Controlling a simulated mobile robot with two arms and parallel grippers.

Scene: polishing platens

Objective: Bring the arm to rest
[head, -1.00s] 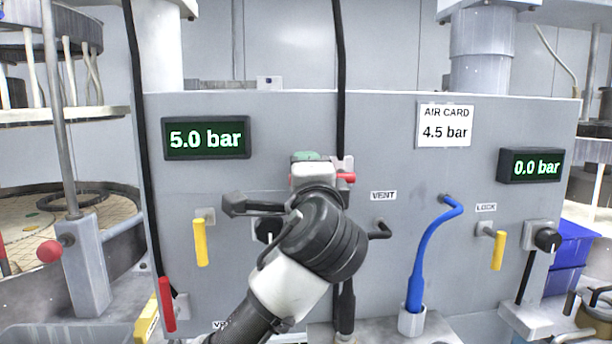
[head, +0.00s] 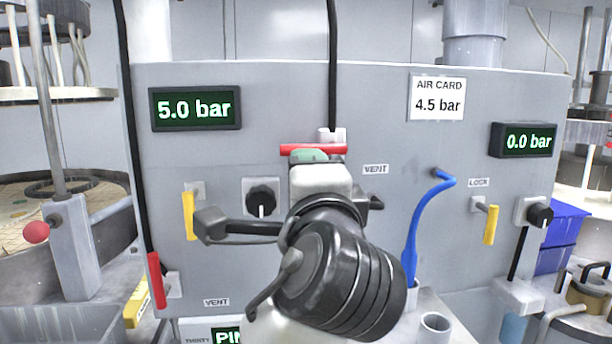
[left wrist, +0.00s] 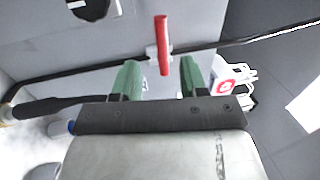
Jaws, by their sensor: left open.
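My left gripper (head: 310,157) is in the middle of the head view, in front of the grey panel (head: 420,160), with its wrist bulky and dark below it. In the left wrist view its two green fingers (left wrist: 160,78) stand apart with nothing gripped. A red handle (head: 313,149) lies level across a pale fitting just above the fingertips in the head view. The same red handle (left wrist: 163,45) appears between and beyond the fingers in the wrist view; the exact gap cannot be told. My right gripper is not in view.
The panel carries a 5.0 bar display (head: 195,108), a 0.0 bar display (head: 524,140), yellow levers (head: 189,215), a black knob (head: 262,197) and a blue hose (head: 416,222). A black cable (head: 332,65) hangs down to the red handle. A red lever (head: 156,280) stands lower left.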

